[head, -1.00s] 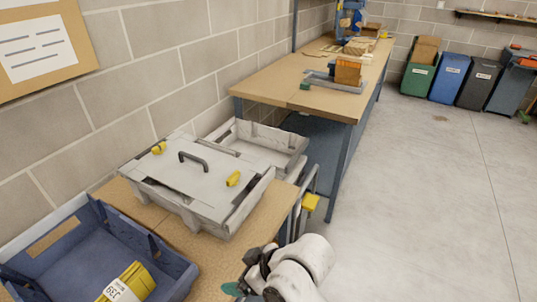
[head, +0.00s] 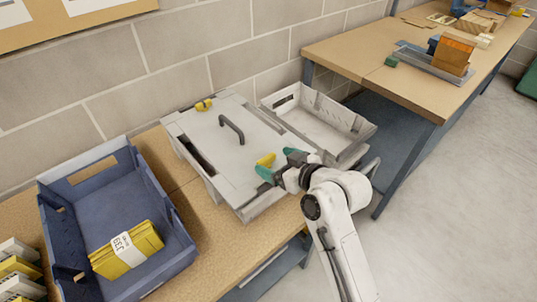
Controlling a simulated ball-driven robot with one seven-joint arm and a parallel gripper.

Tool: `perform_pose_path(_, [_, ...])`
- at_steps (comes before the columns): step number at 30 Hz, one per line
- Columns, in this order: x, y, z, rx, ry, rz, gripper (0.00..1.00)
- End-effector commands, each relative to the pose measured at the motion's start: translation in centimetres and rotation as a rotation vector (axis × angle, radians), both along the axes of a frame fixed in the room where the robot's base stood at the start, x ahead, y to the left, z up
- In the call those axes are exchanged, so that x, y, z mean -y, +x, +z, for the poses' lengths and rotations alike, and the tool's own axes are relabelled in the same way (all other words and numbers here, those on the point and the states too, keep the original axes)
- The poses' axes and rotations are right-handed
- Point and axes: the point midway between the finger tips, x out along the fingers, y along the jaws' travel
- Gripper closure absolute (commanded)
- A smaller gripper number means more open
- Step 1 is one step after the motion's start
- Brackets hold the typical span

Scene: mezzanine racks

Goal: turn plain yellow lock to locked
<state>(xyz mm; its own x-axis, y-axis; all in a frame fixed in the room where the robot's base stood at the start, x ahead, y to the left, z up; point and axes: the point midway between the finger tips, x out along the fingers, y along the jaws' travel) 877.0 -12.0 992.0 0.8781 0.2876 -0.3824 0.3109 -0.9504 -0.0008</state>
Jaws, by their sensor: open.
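A grey-white box with a flat lid (head: 205,137) and a dark handle (head: 231,129) stands on the wooden bench. One yellow lock (head: 265,160) is on the lid's near right side. A second yellow lock (head: 203,105) is at the lid's far left edge. I cannot tell from their surfaces which is the plain one. My gripper (head: 276,165), with teal fingertips, is open at the near lock. The lock lies just left of the fingertips, partly between or beside them; contact is unclear. My gripper hides part of the lid's right edge.
A blue bin (head: 165,240) with a yellow labelled pack (head: 127,250) stands left of the box. An open grey crate (head: 318,125) sits close behind the box at right. The block-wall is behind. A second bench (head: 400,70) is at upper right.

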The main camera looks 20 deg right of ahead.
Motion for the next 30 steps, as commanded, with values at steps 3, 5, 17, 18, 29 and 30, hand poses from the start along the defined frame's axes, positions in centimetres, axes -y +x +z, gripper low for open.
perform_pose_path(3, [-0.6,1.8,-0.6,-0.001,-0.001,0.0,0.11])
perform_pose_path(5, [-0.8,2.4,-1.0,-0.001,-0.001,0.0,0.11])
perform_pose_path(17, [-1.3,4.1,-1.8,0.0,-0.001,-0.001,0.11])
perform_pose_path(18, [-1.3,4.1,-1.8,0.0,-0.001,-0.001,0.11])
perform_pose_path(29, [-1.3,4.1,-1.8,0.0,0.0,-0.001,0.35])
perform_pose_path(30, [-1.3,4.1,-1.8,0.0,0.0,-0.001,0.38])
